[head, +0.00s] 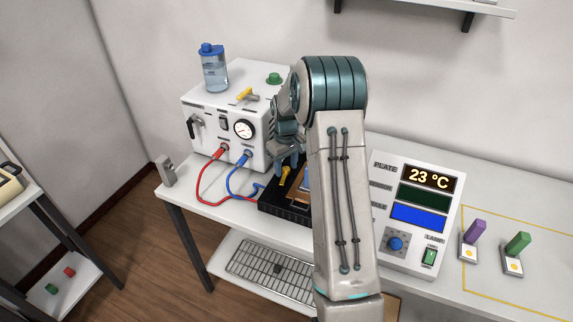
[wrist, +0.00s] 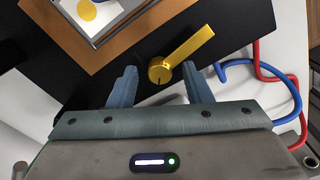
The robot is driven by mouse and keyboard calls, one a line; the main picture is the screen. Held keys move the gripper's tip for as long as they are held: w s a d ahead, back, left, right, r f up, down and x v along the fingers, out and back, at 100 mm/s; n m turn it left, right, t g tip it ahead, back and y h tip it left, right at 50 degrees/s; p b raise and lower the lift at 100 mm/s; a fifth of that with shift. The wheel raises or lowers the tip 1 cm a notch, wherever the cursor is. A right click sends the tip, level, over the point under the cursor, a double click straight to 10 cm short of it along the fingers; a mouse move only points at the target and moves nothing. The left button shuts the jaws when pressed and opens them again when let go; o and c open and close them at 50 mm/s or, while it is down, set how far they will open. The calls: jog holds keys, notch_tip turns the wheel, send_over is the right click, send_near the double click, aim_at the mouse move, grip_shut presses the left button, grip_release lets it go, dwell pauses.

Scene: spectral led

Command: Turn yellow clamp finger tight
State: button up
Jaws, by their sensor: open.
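The yellow clamp (wrist: 161,71) shows in the wrist view as a round knob with a flat lever reaching to the upper right. It sits on a black plate (wrist: 245,40). My gripper (wrist: 160,76) is open, with one blue-grey finger on each side of the knob and gaps between. Whether the fingers reach down to the knob's height I cannot tell. In the head view the yellow clamp (head: 286,176) shows beside my gripper (head: 285,166), and my arm hides much of the black plate.
A white box (head: 215,140) with a gauge stands behind, joined by a red hose (head: 198,185) and a blue hose (head: 232,185) that lie close to the clamp. A control panel (head: 415,215) reading 23 °C is at the right. A brown-framed part (wrist: 120,50) lies beside the clamp.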

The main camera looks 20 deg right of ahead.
jog(key=shift+f, duration=0.1)
grip_shut()
dwell(0.3)
jog(key=m+b, duration=0.1)
jog(key=m, duration=0.3)
jog(key=shift+m, duration=0.4)
jog(key=m+b, duration=0.1)
jog(key=m, duration=1.4)
jog(key=shift+p, duration=0.4)
